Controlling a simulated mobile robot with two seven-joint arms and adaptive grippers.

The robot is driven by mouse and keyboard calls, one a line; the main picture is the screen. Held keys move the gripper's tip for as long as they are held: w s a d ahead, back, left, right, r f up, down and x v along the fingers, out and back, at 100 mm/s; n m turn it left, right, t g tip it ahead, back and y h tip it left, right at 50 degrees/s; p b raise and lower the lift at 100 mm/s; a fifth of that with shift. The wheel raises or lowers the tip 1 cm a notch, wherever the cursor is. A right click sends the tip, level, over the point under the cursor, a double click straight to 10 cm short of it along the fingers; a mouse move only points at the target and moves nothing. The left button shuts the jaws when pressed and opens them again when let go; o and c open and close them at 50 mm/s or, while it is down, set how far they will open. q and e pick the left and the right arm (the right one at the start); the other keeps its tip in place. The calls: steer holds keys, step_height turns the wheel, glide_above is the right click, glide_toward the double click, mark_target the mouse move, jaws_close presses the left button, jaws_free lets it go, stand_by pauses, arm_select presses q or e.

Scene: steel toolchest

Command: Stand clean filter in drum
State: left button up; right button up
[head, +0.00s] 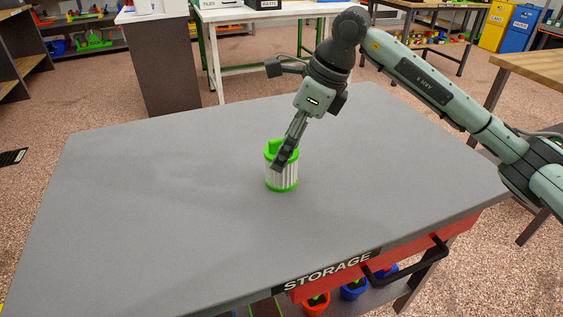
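A filter (281,178) with white pleated sides and green end rings stands upright on the grey tabletop (170,200), right of its middle. My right gripper (284,156) reaches down to it from above, its dark fingers overlapping the filter's upper rim and near side. I cannot tell whether the fingers are closed on the filter or only beside it. The far finger is hidden. My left gripper is not in view. I see no drum that I can make out.
The tabletop around the filter is clear. A red drawer (459,233) with a black handle (412,262) is at the front right edge, beside a STORAGE label (328,270). Red (316,305) and blue (354,290) bins are below. Other workbenches stand behind.

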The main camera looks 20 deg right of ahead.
steer(key=shift+x, duration=1.25)
steer(key=c, duration=1.4)
steer(key=shift+r, duration=0.1)
